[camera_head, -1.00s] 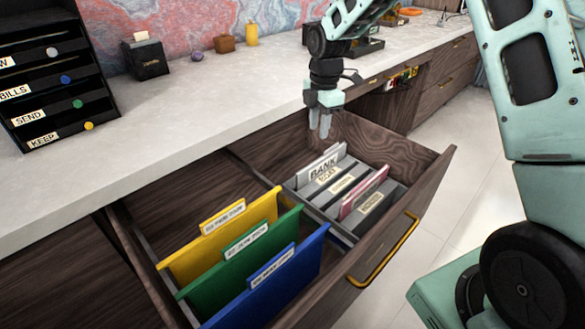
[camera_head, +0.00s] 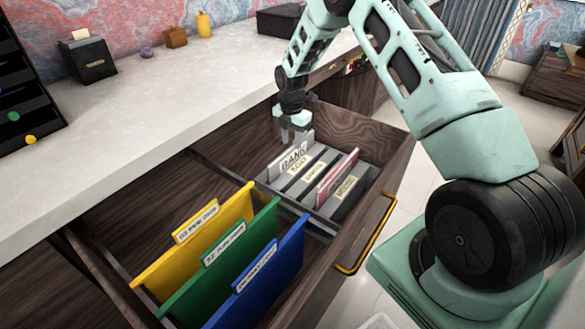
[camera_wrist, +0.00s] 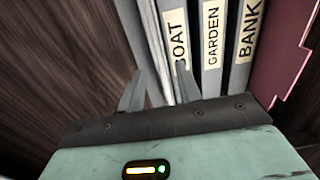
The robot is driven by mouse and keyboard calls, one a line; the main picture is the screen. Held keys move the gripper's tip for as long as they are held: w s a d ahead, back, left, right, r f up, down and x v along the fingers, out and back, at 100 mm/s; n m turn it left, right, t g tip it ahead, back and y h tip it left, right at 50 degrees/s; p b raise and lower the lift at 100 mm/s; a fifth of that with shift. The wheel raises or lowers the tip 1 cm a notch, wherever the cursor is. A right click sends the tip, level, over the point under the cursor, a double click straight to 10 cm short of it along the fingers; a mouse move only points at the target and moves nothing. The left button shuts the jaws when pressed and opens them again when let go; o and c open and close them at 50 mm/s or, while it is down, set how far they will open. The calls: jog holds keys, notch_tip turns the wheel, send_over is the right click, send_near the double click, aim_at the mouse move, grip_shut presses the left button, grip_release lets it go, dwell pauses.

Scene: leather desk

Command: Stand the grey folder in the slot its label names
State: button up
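The grey folder (camera_head: 292,156), with BANK on its tab, stands at the left end of the grey slot rack in the open drawer. Its edge shows as a thin pale strip in the wrist view (camera_wrist: 152,40). My gripper (camera_head: 292,140) is above it, fingers pointing down. In the wrist view my gripper (camera_wrist: 158,82) has its fingers apart, one on each side of the strip; I cannot tell if they touch it. The slot labels read BOAT (camera_wrist: 176,45), GARDEN (camera_wrist: 212,35) and BANK (camera_wrist: 248,30). The BANK label (camera_head: 346,186) is furthest from the folder.
A pink folder (camera_head: 338,178) stands in the rack beside the BANK label. Yellow (camera_head: 160,258), green (camera_head: 187,282) and blue (camera_head: 288,255) folders hang in the drawer's near part. The drawer front has a brass handle (camera_head: 368,235). The pale desktop (camera_head: 150,130) lies behind.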

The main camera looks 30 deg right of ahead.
aim_at(293, 146)
jog(key=shift+s+d+f+b, duration=0.1)
jog(key=shift+f+b, duration=0.3)
jog(key=shift+f, duration=2.5)
grip_shut()
